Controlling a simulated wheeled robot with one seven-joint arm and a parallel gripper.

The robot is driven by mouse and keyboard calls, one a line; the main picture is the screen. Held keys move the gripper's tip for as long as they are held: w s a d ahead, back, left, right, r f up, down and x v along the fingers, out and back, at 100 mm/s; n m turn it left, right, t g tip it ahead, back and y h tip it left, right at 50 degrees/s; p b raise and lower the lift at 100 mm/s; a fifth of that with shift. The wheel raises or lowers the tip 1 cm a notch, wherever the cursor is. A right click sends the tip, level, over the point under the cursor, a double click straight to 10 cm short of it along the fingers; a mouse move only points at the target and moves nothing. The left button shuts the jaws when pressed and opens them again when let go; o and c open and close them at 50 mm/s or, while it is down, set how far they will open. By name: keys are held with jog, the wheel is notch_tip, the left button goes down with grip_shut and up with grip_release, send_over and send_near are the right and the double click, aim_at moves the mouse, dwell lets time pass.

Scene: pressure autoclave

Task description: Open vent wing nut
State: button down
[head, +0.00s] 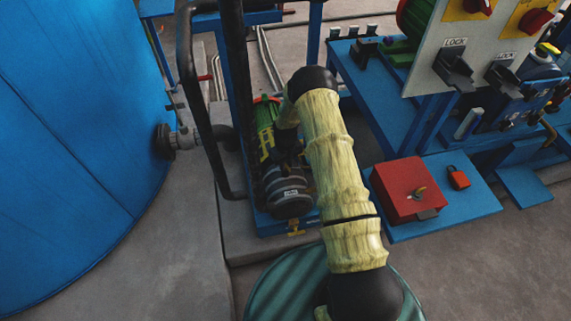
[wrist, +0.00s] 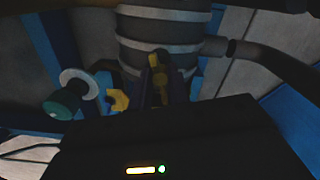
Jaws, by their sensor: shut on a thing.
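My gripper (wrist: 159,78) shows in the wrist view in front of a dark banded cylinder. It is shut on a small yellow piece (wrist: 157,64), which looks to be the vent wing nut; its wings are mostly hidden by the dark fingers. In the head view the same banded cylinder (head: 290,196) stands beside green machinery, and my arm hides the fingertips and the held piece. Another yellow fitting (wrist: 119,100) sits apart, left of my gripper in the wrist view.
A large blue tank (head: 75,150) stands at the left. A black pipe frame (head: 193,100) rises close to the cylinder. A red box (head: 400,190) and a red padlock (head: 458,178) are on a blue platform at right. A green-capped fitting (wrist: 62,104) is left of my gripper.

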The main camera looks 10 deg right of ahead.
aim_at(286, 166)
jog(key=shift+w+r, duration=0.1)
jog(key=shift+w, duration=0.1)
jog(key=c, duration=1.3)
grip_release()
jog(key=shift+s, duration=0.1)
notch_tip(286, 166, up, 17)
jog(key=shift+r+p, duration=0.15)
jog(key=shift+p, duration=1.05)
